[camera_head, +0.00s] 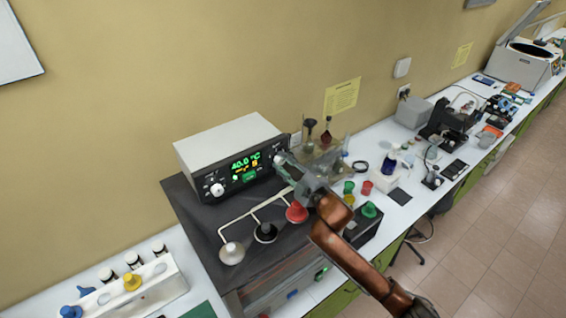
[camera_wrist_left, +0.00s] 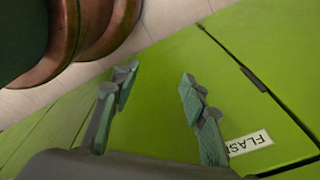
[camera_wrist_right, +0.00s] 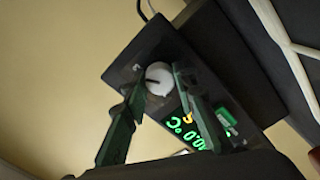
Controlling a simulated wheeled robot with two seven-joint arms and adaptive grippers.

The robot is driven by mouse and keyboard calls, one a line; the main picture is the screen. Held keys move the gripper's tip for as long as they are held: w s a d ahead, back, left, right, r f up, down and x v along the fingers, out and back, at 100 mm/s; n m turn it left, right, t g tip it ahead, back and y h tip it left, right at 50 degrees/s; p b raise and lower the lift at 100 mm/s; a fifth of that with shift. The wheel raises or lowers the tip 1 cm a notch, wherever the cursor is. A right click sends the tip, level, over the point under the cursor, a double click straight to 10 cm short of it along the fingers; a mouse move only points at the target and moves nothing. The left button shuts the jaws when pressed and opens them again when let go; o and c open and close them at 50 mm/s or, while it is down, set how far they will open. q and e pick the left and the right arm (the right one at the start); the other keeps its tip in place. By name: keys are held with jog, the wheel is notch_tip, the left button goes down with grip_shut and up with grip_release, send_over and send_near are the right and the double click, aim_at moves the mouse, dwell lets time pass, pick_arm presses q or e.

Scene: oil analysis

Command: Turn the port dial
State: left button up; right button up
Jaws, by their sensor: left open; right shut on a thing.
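The control box (camera_head: 232,152) stands on a dark bench top with a lit green display reading 40.0 °C. The port dial, a white round knob with a dark pointer line (camera_wrist_right: 158,78), is at the display's right end. My right gripper (camera_head: 284,163) reaches this end of the panel. In the right wrist view its two fingers (camera_wrist_right: 157,92) are on either side of the knob, shut on it. A second white knob (camera_head: 217,189) is at the panel's left end. My left gripper (camera_wrist_left: 155,95) is open and empty in front of green cabinet doors, outside the head view.
Glassware (camera_head: 326,135) and coloured caps stand to the right. A white rack (camera_head: 150,290) with bottles is at the lower left.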

dwell(0.5)
jog(key=o, duration=1.2)
jog(key=shift+c, duration=0.2)
jog(key=v, duration=1.2)
jog(key=shift+a+f, duration=0.1)
